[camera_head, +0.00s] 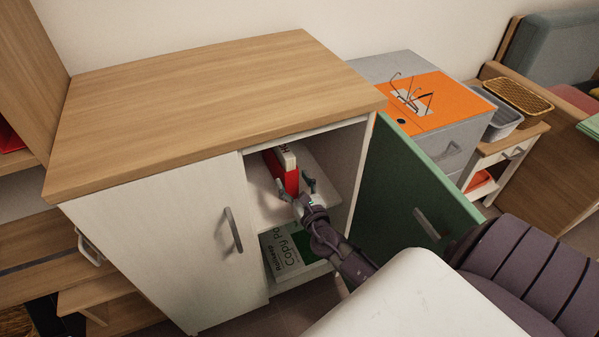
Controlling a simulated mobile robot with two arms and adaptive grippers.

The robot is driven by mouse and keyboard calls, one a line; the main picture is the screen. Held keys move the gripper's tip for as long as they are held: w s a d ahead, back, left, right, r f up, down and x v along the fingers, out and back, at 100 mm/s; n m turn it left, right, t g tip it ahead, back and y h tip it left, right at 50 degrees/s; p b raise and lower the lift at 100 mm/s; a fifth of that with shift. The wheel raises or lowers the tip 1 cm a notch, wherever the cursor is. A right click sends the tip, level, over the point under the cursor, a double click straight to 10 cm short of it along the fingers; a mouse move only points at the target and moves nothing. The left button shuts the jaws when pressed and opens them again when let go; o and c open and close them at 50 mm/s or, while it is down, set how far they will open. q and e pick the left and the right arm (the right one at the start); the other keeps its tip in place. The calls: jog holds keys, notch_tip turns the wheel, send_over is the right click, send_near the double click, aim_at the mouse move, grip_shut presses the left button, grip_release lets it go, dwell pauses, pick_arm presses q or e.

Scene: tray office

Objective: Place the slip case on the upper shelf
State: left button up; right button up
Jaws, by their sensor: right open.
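The slip case (290,180), red with a white part and dark lettering, stands upright on the upper shelf (263,204) inside the open cabinet. My right gripper (296,189) reaches in from the front. Its fingers are open and spread at either side of the case's near end. Whether they touch it cannot be told. The case's lower near part is partly hidden by the gripper. My left gripper is not in view.
A green cabinet door (405,190) stands open to the right of my arm. The white left door (165,235) is closed. A copy paper pack (288,250) lies on the lower shelf. An orange-topped unit (440,100) with glasses stands at the right.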

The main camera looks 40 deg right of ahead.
jog(key=v, duration=0.4)
jog(key=shift+s+r, duration=0.1)
jog(key=shift+s, duration=0.15)
jog(key=s+d+m+g+h, duration=0.2)
jog(key=s+m+g+h, duration=0.6)
jog(key=m, duration=1.4)
jog(key=s+a+f+m+g+y, duration=0.1)
jog(key=s+a+m+g+y, duration=0.4)
jog(key=s+a+m+y, duration=0.4)
jog(key=s+a+y, duration=0.3)
jog(key=s+a, duration=0.3)
jog(key=a, duration=0.1)
jog(key=shift+a+f+g+y, duration=0.2)
jog(key=shift+f+g+y, duration=0.1)
jog(key=shift+f+g, duration=0.1)
jog(key=shift+s, duration=0.1)
